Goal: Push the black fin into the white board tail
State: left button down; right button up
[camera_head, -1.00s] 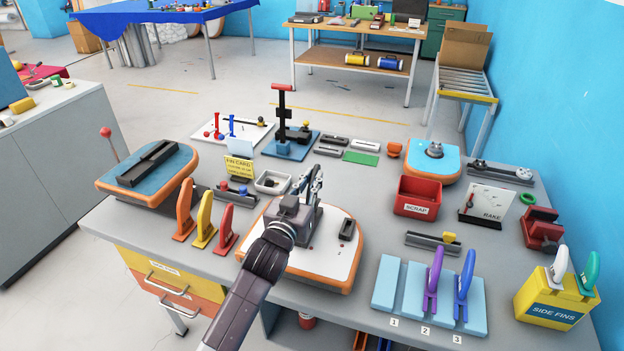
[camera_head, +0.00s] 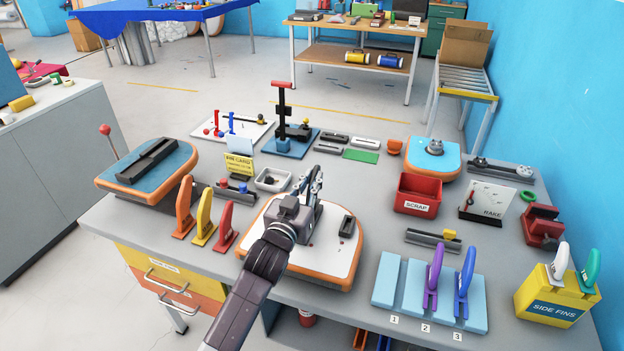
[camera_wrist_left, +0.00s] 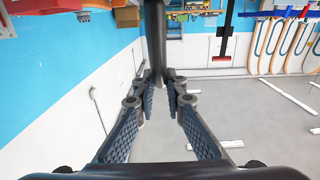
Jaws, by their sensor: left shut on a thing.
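The white board tail (camera_head: 328,262) with an orange rim lies on the grey bench in the head view. A dark fin box (camera_head: 347,227) is set in its right part. My left gripper (camera_head: 314,190) is over the board's middle and far edge and covers part of its top. In the left wrist view, my left gripper (camera_wrist_left: 167,92) is shut on a dark upright piece, which I take as the black fin (camera_wrist_left: 155,40). In the head view the fin is mostly hidden by the gripper. I cannot tell whether it touches the board. My right gripper is not in view.
Orange, yellow and red fins (camera_head: 203,220) stand left of the board. A small grey tray (camera_head: 262,187) stands behind it. Light blue blocks (camera_head: 388,280) with purple and blue fins are on the right, near a red scrap bin (camera_head: 413,203).

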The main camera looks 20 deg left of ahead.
pick_arm(q)
jog(key=shift+f+b, duration=0.55)
jog(key=shift+f, duration=0.45)
jog(key=c, duration=1.9)
grip_release()
jog(key=shift+s, duration=0.3)
jog(key=s, duration=1.1)
jog(key=shift+s+a, duration=0.2)
jog(key=shift+s, duration=0.05)
